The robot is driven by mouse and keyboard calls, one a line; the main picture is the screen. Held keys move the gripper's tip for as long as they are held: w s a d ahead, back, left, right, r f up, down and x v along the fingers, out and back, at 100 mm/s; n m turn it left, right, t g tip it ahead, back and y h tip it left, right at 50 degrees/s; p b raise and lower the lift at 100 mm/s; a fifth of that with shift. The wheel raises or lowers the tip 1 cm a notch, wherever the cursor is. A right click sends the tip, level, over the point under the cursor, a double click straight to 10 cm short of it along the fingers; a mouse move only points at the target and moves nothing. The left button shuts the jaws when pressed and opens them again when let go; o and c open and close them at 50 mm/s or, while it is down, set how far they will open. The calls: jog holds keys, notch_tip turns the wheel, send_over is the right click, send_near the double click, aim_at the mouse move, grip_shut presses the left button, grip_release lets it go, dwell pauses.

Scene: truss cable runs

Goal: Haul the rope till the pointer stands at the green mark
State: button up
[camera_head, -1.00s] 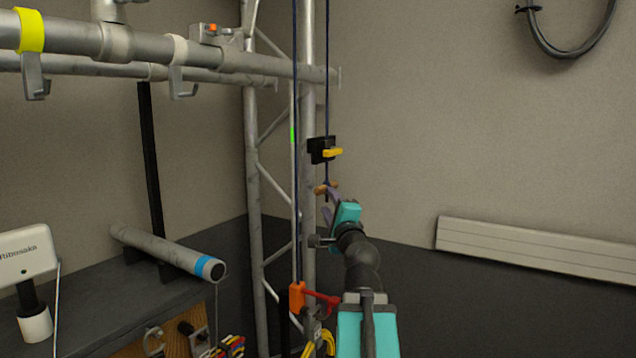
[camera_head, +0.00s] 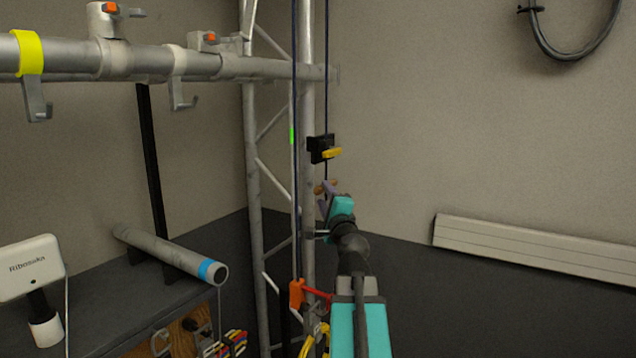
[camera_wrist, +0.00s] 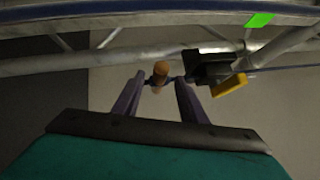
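The dark blue rope (camera_head: 327,80) hangs in two runs along an upright pole. A green mark (camera_head: 292,135) sits on a thin pale strip beside the left run; it also shows in the wrist view (camera_wrist: 258,20). I cannot make out a clear pointer. A black block with a yellow piece (camera_head: 331,153) is on the right run. A wooden handle (camera_wrist: 160,72) is on the rope below it. My gripper (camera_wrist: 159,77) is open, with its fingers on either side of the handle and gaps visible. In the head view my gripper (camera_head: 325,193) partly hides the handle.
An orange fitting with a red lever (camera_head: 298,293) is low on the pole, with coiled yellow cable (camera_head: 316,340) below. Lattice truss (camera_head: 253,150) stands left. A horizontal pipe (camera_head: 150,63) with hooks crosses the upper left.

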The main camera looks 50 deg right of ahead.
jog(key=p+x, duration=0.1)
jog(key=x, duration=0.7)
jog(key=shift+w, duration=0.25)
jog(key=shift+d, duration=0.1)
grip_shut()
